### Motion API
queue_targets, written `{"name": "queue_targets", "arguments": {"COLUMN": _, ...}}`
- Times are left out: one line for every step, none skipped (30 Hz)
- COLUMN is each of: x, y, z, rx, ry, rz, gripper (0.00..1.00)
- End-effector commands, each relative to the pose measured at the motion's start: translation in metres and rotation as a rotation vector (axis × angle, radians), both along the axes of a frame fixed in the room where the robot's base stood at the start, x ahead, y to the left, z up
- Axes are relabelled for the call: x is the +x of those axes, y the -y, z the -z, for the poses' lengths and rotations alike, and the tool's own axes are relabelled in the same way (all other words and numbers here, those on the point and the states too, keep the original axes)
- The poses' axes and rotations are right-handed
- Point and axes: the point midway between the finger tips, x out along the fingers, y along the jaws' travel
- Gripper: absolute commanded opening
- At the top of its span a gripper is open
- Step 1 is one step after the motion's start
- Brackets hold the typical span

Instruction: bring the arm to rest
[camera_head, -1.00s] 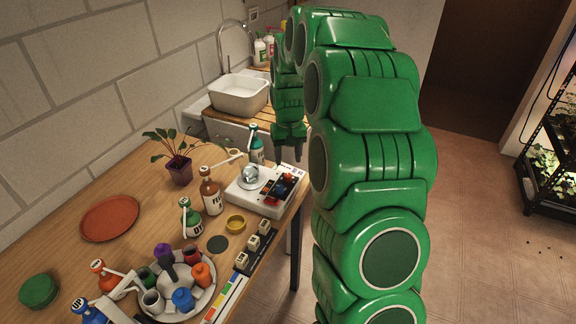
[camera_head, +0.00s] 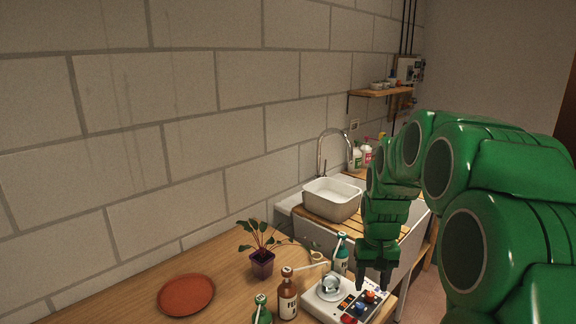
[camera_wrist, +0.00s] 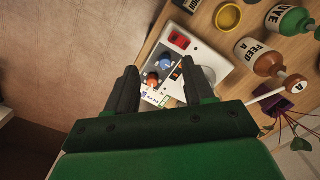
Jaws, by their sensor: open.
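My gripper (camera_head: 374,278) hangs pointing down at the back right of the white instrument box (camera_head: 322,303) on the wooden counter. In the wrist view its two dark fingers (camera_wrist: 160,86) stand apart with nothing between them. The white box (camera_wrist: 207,48), with red, blue and orange parts on it, shows beyond the fingertips. The gripper looks to be above the box; the exact height cannot be told. My green arm curves down from the right of the head view.
A brown bottle (camera_head: 288,298), a green-capped bottle (camera_head: 341,258) and a potted plant (camera_head: 262,262) stand left of the gripper. A terracotta saucer (camera_head: 186,295) lies farther left. A white basin (camera_head: 332,200) sits by the sink behind. Open floor (camera_wrist: 70,50) shows beside the counter.

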Motion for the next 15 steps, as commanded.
{"name": "queue_targets", "arguments": {"x": -0.012, "y": -0.004, "z": -0.007, "rx": -0.001, "ry": 0.0, "rz": -0.006, "gripper": 0.53}}
{"name": "queue_targets", "arguments": {"x": -0.018, "y": -0.007, "z": -0.011, "rx": -0.001, "ry": -0.001, "rz": -0.008, "gripper": 0.53}}
{"name": "queue_targets", "arguments": {"x": -0.028, "y": -0.01, "z": -0.014, "rx": 0.0, "ry": -0.005, "rz": -0.012, "gripper": 0.53}}
{"name": "queue_targets", "arguments": {"x": -0.035, "y": -0.012, "z": -0.016, "rx": 0.0, "ry": -0.01, "rz": -0.014, "gripper": 0.53}}
{"name": "queue_targets", "arguments": {"x": -0.042, "y": -0.014, "z": -0.018, "rx": -0.001, "ry": -0.013, "rz": -0.016, "gripper": 0.53}}
{"name": "queue_targets", "arguments": {"x": -0.051, "y": -0.017, "z": -0.022, "rx": 0.0, "ry": -0.016, "rz": -0.019, "gripper": 0.53}}
{"name": "queue_targets", "arguments": {"x": -0.057, "y": -0.019, "z": -0.025, "rx": 0.0, "ry": -0.016, "rz": -0.021, "gripper": 0.53}}
{"name": "queue_targets", "arguments": {"x": -0.064, "y": -0.021, "z": -0.027, "rx": 0.0, "ry": -0.017, "rz": -0.023, "gripper": 0.53}}
{"name": "queue_targets", "arguments": {"x": -0.073, "y": -0.023, "z": -0.03, "rx": -0.001, "ry": -0.021, "rz": -0.026, "gripper": 0.53}}
{"name": "queue_targets", "arguments": {"x": -0.08, "y": -0.025, "z": -0.031, "rx": 0.0, "ry": -0.025, "rz": -0.028, "gripper": 0.53}}
{"name": "queue_targets", "arguments": {"x": -0.087, "y": -0.027, "z": -0.033, "rx": 0.0, "ry": -0.028, "rz": -0.031, "gripper": 0.53}}
{"name": "queue_targets", "arguments": {"x": -0.097, "y": -0.029, "z": -0.036, "rx": 0.0, "ry": -0.031, "rz": -0.033, "gripper": 0.53}}
{"name": "queue_targets", "arguments": {"x": -0.104, "y": -0.031, "z": -0.038, "rx": -0.001, "ry": -0.033, "rz": -0.035, "gripper": 0.53}}
{"name": "queue_targets", "arguments": {"x": -0.111, "y": -0.033, "z": -0.039, "rx": 0.0, "ry": -0.035, "rz": -0.037, "gripper": 0.53}}
{"name": "queue_targets", "arguments": {"x": -0.12, "y": -0.035, "z": -0.041, "rx": -0.001, "ry": -0.038, "rz": -0.039, "gripper": 0.53}}
